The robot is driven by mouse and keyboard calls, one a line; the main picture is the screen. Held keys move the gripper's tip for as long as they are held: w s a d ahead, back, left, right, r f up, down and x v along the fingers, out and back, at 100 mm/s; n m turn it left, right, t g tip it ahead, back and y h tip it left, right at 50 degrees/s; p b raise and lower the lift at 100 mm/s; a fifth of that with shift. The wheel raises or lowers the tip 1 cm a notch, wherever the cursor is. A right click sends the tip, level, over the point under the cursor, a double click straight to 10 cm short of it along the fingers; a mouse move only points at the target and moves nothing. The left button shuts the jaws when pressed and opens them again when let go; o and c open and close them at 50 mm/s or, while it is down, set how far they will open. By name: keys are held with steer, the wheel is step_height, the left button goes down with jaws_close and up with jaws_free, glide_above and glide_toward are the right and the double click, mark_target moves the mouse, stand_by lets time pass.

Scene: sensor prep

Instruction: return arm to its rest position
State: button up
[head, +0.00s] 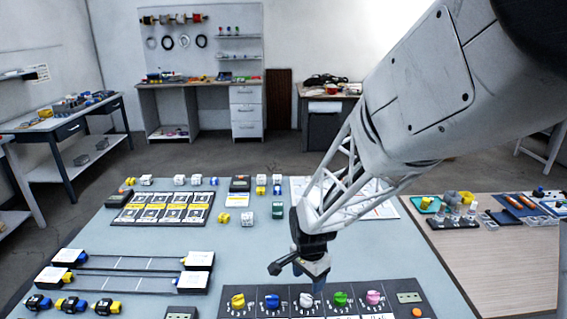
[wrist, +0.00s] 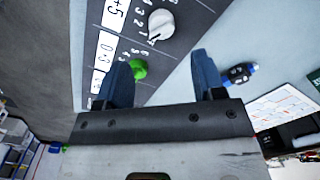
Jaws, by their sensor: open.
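My gripper (head: 318,284) hangs from the white lattice arm above the far edge of the dark knob panel (head: 255,292). In the wrist view its two blue fingers (wrist: 163,72) stand apart with nothing held between them. The panel carries a yellow knob (head: 238,300), a blue knob (head: 271,301), a white knob (head: 306,300), a green knob (head: 340,298) and a pink knob (head: 373,297). In the wrist view a white knob (wrist: 161,24) lies beyond the fingertips, and a green knob (wrist: 139,69) is beside the left finger.
The table (head: 140,235) holds a card rack (head: 163,207) at the back left and two rail units (head: 125,264) at the left. Several small blocks stand along the back. A wooden side table (head: 490,265) with trays and parts is at the right. Bare tabletop lies left of my gripper.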

steer(key=s+d+r+n+t, duration=0.1)
steer(key=s+d+r+n, duration=0.4)
steer(key=s+r, duration=0.5)
steer(key=s+d+r+n+t, duration=0.1)
steer(key=s+d+r+n, duration=0.4)
steer(key=s+r, duration=0.5)
steer(key=shift+s+r+t, duration=0.15)
steer(key=shift+s+t, duration=0.15)
steer(key=shift+s, duration=0.85)
steer(key=shift+d, duration=0.1)
stand_by(1.4)
